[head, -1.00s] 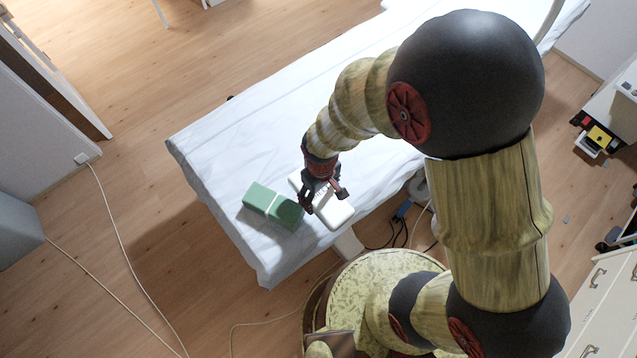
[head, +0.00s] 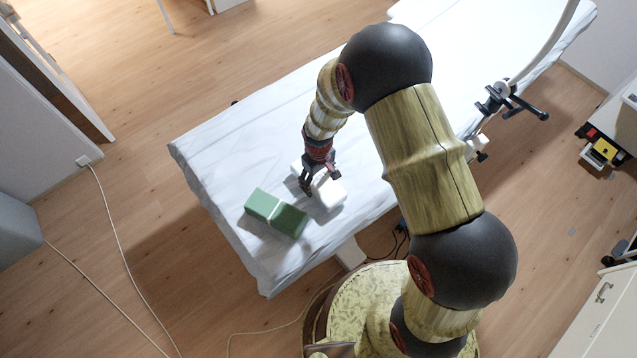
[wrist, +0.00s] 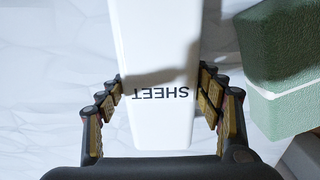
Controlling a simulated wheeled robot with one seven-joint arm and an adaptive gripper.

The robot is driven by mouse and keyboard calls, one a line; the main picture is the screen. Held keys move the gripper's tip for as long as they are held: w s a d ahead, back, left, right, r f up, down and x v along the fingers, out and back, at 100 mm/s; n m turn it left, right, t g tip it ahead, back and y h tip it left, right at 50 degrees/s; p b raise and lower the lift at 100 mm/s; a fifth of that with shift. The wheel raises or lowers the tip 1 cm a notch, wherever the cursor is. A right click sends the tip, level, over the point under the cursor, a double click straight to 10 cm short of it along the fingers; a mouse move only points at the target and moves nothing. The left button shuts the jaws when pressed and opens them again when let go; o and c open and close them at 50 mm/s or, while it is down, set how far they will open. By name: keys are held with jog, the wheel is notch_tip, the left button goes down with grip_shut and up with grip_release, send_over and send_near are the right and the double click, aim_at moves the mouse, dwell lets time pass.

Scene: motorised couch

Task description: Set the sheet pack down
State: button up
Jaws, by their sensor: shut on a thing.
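The sheet pack is a white block (head: 329,194) over the near-left end of the white-covered couch (head: 225,145). In the wrist view the pack (wrist: 157,50) lies between the fingers, with the word SHEET reading upside down. My gripper (head: 306,187) is shut on it, with a finger along each side (wrist: 162,95). The pack looks level and close to the couch cover. I cannot tell whether its underside touches the cover.
A green block with a pale band (head: 275,213) lies on the couch just left of the pack; it shows close by at right in the wrist view (wrist: 280,60). The couch's near edge is just below. Free cover lies beyond and to the left.

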aim_at(318, 179)
jog(key=shift+f, duration=0.9)
jog(key=shift+f, duration=0.2)
jog(key=o, duration=1.3)
jog(key=shift+r, duration=0.1)
notch_tip(318, 179, up, 12)
jog(key=shift+r+p, duration=0.15)
jog(key=shift+p, duration=0.6)
